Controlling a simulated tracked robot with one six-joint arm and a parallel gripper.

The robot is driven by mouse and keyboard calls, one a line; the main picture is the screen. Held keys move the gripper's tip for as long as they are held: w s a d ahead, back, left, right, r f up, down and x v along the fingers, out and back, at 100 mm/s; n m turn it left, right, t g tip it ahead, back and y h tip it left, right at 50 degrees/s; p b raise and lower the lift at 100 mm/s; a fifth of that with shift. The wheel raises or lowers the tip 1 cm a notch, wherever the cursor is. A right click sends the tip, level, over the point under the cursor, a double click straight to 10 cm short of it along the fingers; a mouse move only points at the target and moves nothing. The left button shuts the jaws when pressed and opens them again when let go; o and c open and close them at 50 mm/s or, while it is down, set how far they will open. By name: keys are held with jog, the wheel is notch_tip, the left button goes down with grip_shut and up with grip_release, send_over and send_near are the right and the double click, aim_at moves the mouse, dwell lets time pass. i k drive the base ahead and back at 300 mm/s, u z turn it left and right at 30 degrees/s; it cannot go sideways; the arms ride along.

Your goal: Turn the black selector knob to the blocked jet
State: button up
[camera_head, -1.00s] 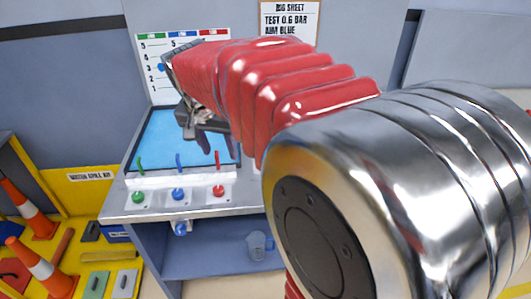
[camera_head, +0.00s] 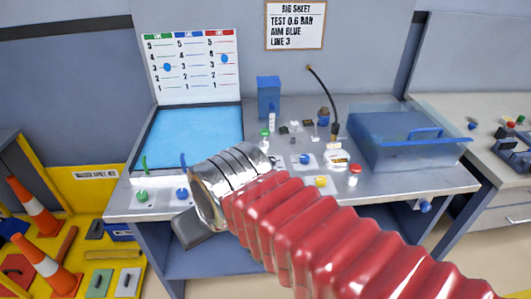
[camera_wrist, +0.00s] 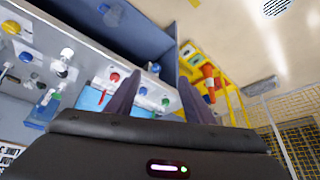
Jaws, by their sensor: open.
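I cannot make out the black selector knob for certain; small dark parts (camera_head: 283,130) sit on the bench behind my arm in the head view. Green (camera_head: 142,196) and blue (camera_head: 182,194) knobs stand at the bench's front left, each with a thin jet-like tube of its colour behind it. A red knob (camera_wrist: 143,91) shows in the wrist view, and my arm hides its place in the head view. My gripper (camera_wrist: 159,82) is open and empty.
A blue basin (camera_head: 200,135) lies behind the knobs, below a wall chart (camera_head: 190,65). A sheet (camera_head: 295,24) reads "TEST 0.6 BAR AIM BLUE LINE 3". A clear bluish tank (camera_head: 400,148) stands right. Cones (camera_head: 35,210) are on the yellow bay at left.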

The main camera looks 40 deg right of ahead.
aim_at(273, 160)
jog(key=k, duration=1.35)
jog(key=z, duration=0.4)
jog(key=i, duration=1.85)
jog(key=u, duration=0.4)
